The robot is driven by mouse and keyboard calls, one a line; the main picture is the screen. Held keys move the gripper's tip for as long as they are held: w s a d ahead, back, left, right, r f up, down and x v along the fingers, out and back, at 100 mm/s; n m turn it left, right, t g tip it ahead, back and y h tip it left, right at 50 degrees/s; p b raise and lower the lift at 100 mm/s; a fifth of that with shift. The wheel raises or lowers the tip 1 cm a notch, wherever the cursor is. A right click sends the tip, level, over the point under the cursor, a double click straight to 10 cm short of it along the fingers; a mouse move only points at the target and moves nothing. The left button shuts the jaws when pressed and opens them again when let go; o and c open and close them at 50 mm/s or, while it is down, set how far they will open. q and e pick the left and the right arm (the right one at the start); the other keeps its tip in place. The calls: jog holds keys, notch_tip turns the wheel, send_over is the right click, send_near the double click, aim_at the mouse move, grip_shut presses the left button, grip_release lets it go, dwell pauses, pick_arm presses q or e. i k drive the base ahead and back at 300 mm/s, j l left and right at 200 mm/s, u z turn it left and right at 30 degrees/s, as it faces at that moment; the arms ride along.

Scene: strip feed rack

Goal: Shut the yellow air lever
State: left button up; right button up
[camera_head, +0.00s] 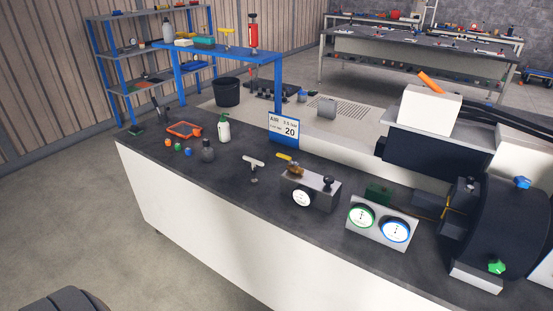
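The yellow air lever (284,157) sits on top of a brass valve (295,170). Its handle sticks out to the left of the valve, roughly level. The valve stands at the left end of a grey block (318,186), on the dark bench top. The block has a white round gauge (301,198) on its front and a black knob (328,182) at its right end. The gauge reading is too small to tell. Neither of my grippers shows in the head view, and nothing touches the lever.
A grey panel (378,236) with green and blue dials stands right of the block. A T-shaped handle (253,162) stands left of the lever. An AIR sign (284,130) is behind. A large dark machine (490,225) fills the right.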

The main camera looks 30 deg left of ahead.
aim_at(281, 156)
jog(key=u, duration=1.05)
